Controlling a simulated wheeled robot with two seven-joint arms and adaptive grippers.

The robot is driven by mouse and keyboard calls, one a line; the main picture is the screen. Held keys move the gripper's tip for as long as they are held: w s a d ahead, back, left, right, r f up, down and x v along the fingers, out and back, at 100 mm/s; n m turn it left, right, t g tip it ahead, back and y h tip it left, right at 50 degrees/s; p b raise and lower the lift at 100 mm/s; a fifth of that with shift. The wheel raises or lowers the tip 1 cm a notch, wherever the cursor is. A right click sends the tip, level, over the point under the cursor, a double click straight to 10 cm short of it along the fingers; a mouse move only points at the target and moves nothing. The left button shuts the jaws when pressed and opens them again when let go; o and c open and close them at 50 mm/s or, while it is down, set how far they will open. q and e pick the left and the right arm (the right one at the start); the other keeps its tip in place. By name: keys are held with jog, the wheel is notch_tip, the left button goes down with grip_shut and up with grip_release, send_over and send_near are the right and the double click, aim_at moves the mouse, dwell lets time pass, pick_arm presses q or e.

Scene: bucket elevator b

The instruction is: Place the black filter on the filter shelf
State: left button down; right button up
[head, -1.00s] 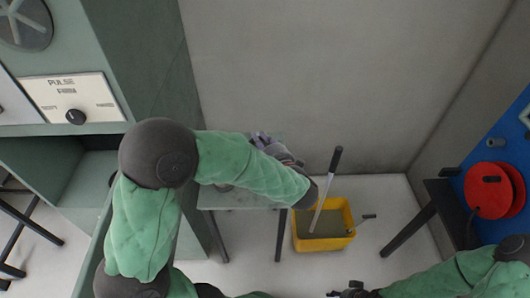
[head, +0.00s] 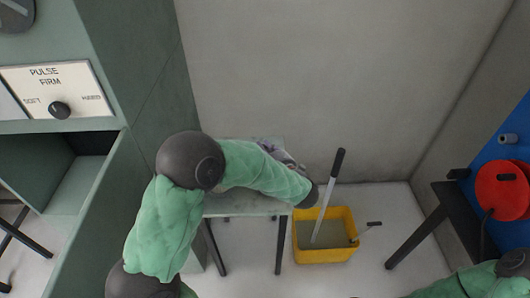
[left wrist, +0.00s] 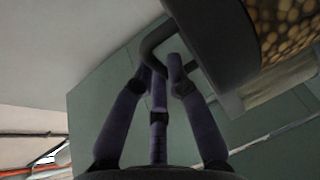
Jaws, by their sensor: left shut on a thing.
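My left gripper shows in the left wrist view (left wrist: 160,72), its dark fingers shut around a black handle (left wrist: 150,42). The handle joins a black round body, the black filter (left wrist: 215,35), with a tan honeycomb-like face at upper right. In the head view my left arm reaches over a small grey table (head: 222,207) by the wall; the gripper (head: 282,152) is mostly hidden behind the forearm, and the filter cannot be made out there. I cannot tell which surface is the filter shelf. My right gripper is out of view; part of its arm shows at lower right.
A yellow tub (head: 325,254) with a black-handled tool (head: 329,195) stands on the floor right of the table. A green cabinet (head: 130,100) with a dial panel (head: 58,92) and an open compartment is at left. A red reel (head: 503,190) is at right.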

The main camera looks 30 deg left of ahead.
pick_arm(q)
jog(key=shift+r, duration=0.1)
jog(key=c, duration=1.7)
grip_release()
jog(key=shift+f, duration=0.25)
jog(key=o, duration=0.5)
jog(key=shift+c, duration=0.2)
